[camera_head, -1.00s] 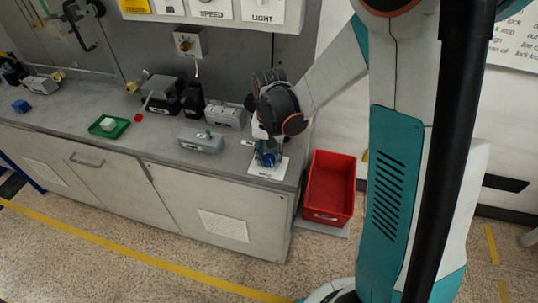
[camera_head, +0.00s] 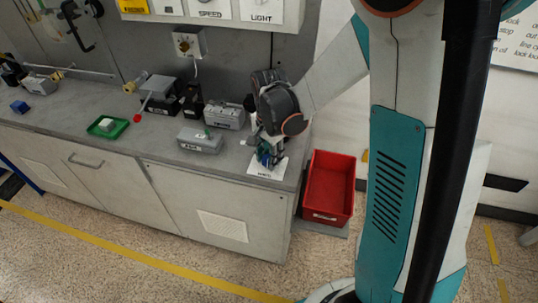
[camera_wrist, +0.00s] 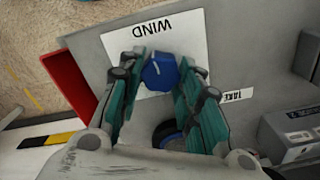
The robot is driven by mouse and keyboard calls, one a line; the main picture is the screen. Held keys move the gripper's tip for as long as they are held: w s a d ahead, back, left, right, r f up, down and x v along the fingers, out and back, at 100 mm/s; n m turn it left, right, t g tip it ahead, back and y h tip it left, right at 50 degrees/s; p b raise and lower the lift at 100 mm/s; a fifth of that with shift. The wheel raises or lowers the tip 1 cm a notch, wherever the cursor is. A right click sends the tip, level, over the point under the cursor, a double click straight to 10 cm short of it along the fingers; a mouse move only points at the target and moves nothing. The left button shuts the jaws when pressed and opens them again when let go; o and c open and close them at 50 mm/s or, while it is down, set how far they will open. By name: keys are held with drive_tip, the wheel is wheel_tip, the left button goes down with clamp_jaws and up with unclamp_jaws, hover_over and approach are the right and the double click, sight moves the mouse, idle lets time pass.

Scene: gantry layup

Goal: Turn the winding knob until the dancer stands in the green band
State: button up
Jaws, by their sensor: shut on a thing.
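The blue winding knob (camera_wrist: 160,72) stands on a white plate lettered WIND (camera_wrist: 184,30), at the bench's right end. My gripper (camera_wrist: 157,80) has its teal fingers on either side of the knob and is shut on it. In the head view my gripper (camera_head: 267,158) points down over the WIND plate (camera_head: 262,171) and hides most of the knob. I cannot make out the dancer or its green band for certain in either view.
A red bin (camera_head: 329,186) stands on the floor right of the bench. Grey boxes (camera_head: 200,141) and a green tray (camera_head: 107,128) with a pale block occupy the bench top (camera_head: 160,150). A label reading TAKE (camera_wrist: 232,95) lies near my gripper.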

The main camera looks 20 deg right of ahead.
idle(0.3)
drive_tip(key=o, duration=1.1)
drive_tip(key=shift+c, duration=0.2)
wheel_tip(320, 180, up, 12)
